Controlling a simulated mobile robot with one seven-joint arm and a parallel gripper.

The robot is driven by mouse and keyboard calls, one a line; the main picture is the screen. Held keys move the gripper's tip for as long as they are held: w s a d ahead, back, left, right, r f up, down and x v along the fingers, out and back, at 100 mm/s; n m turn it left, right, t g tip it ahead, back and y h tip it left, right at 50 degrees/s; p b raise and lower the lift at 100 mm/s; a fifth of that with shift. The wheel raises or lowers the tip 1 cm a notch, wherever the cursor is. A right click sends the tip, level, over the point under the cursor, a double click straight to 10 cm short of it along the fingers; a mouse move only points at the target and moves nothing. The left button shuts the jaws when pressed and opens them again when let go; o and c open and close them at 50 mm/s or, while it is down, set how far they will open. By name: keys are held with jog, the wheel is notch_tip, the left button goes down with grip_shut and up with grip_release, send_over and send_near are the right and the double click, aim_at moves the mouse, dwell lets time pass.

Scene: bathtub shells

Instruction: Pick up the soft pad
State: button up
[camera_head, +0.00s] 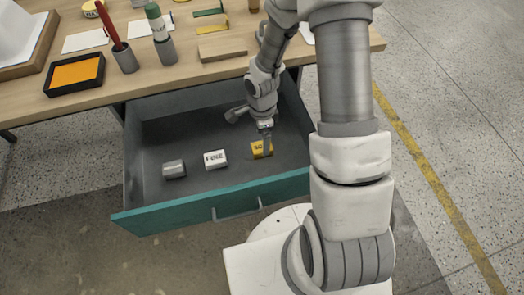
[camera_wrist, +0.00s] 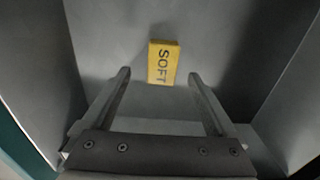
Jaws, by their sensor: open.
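The soft pad (camera_wrist: 163,63) is a small yellow block marked "SOFT". It lies on the floor of the open drawer, and it also shows near the drawer's right side in the head view (camera_head: 258,149). My gripper (camera_wrist: 158,74) is open and empty in the wrist view, with its two fingers apart and the pad just beyond and between their tips. In the head view my gripper (camera_head: 266,140) is over the pad and hides part of it. I cannot tell its exact height above the pad.
The grey drawer has a teal front (camera_head: 170,212). A white block marked "FINE" (camera_head: 215,159) and a grey block (camera_head: 174,169) lie left of the pad. The drawer walls stand around the gripper. The wooden table (camera_head: 205,75) above holds an orange-filled tray (camera_head: 75,74) and metal cups (camera_head: 125,60).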

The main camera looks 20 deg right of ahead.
jog(key=f+b, duration=0.1)
jog(key=f, duration=0.2)
jog(key=f+b, duration=0.1)
jog(key=f, duration=0.1)
jog(key=shift+w+f, duration=0.2)
jog(key=shift+f, duration=0.2)
jog(key=c, duration=1.4)
notch_tip(320, 180, up, 10)
jog(key=p, duration=0.3)
jog(key=shift+r, duration=0.1)
jog(key=shift+c, duration=0.2)
jog(key=o, duration=0.7)
jog(key=c, duration=0.5)
